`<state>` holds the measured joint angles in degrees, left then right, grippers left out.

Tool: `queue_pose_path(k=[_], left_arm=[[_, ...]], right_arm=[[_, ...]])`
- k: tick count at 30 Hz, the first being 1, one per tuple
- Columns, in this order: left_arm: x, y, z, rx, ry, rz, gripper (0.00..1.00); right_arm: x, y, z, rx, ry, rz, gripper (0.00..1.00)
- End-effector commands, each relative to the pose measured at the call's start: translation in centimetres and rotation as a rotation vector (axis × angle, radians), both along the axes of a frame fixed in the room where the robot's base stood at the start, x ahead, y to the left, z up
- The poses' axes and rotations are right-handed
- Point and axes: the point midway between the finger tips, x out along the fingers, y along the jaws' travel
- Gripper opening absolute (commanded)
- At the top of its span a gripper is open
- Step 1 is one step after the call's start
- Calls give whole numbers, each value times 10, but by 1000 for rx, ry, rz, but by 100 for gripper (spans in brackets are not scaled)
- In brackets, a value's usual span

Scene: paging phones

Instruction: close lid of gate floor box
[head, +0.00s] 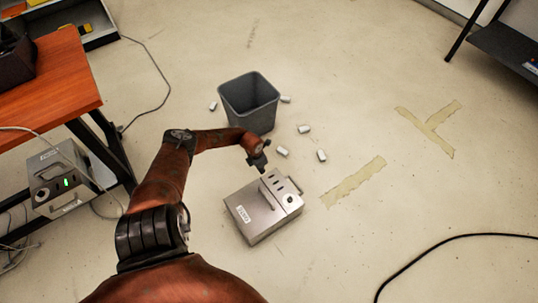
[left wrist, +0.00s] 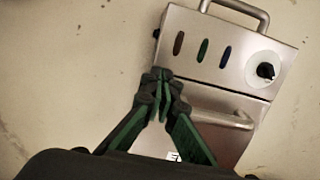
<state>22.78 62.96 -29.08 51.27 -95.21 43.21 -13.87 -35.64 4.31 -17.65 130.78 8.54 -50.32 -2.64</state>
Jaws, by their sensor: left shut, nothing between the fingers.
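The metal floor box (head: 256,218) stands on the floor in the middle of the head view. It has a white label, a carrying handle, a row of coloured slots and a round black knob. In the left wrist view the box (left wrist: 258,52) fills the right side, with a bar handle (left wrist: 222,117) on its lid part. The lid looks flat on the box; I cannot tell if it is fully down. My left gripper (head: 260,163) is shut and empty, at the box's far edge; in the left wrist view its fingertips (left wrist: 160,76) overlap the box's left edge.
A grey bin (head: 249,97) stands beyond the box, with several white pieces scattered around it. An orange-topped table (head: 55,75) is at left, with another metal box (head: 58,180) below. A black cable crosses the lower right. The floor right of the box is mostly clear.

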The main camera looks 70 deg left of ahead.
Motion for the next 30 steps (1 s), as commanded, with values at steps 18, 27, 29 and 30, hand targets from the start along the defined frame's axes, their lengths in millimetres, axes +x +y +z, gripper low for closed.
queue_pose_path(k=[18, 27, 29, 30], left_arm=[[67, 12, 73, 0, 0, 1, 0], [69, 10, 73, -4, -1, 0, 0], [69, 3, 69, -17, -9, 0, 0], [70, -7, 65, -34, -21, 2, 0]], right_arm=[[-34, -27, 37, -77, 168, 26, 46], [-35, -27, 37, -78, 172, 27, 46], [-35, -27, 37, -78, 172, 27, 46], [-35, -27, 37, -78, 172, 27, 46]])
